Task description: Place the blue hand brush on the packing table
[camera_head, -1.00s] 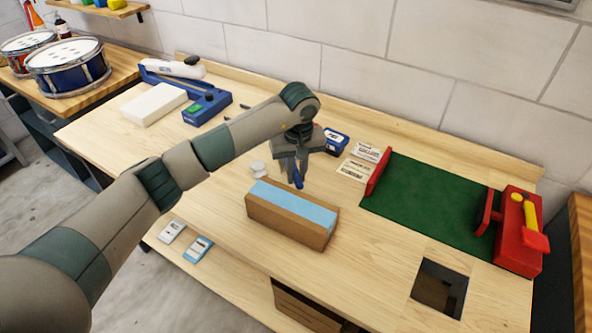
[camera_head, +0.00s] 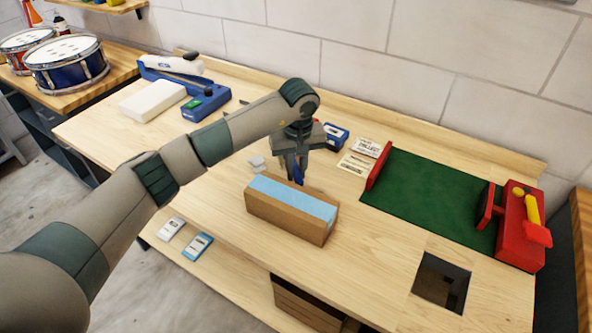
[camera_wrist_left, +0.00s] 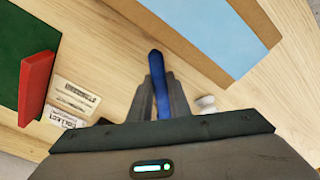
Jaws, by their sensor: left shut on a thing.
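My left gripper (camera_head: 298,174) is over the middle of the wooden packing table (camera_head: 230,232), just behind a cardboard block with a light blue top. It is shut on the blue hand brush (camera_head: 298,173), of which only a small blue part shows between the fingers. In the left wrist view the brush (camera_wrist_left: 157,75) is a long narrow blue shape, with the fingers of the gripper (camera_wrist_left: 160,95) on both sides of it. I cannot tell whether the brush touches the table. My right gripper does not show.
The cardboard block (camera_head: 285,222) stands close in front of the gripper. Small white pieces (camera_head: 258,163), a blue box (camera_head: 336,137) and paper cards (camera_head: 357,163) lie nearby. A green mat (camera_head: 435,200) with red ends is at right, near a square hole (camera_head: 440,284). A blue device (camera_head: 205,100) stands at left.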

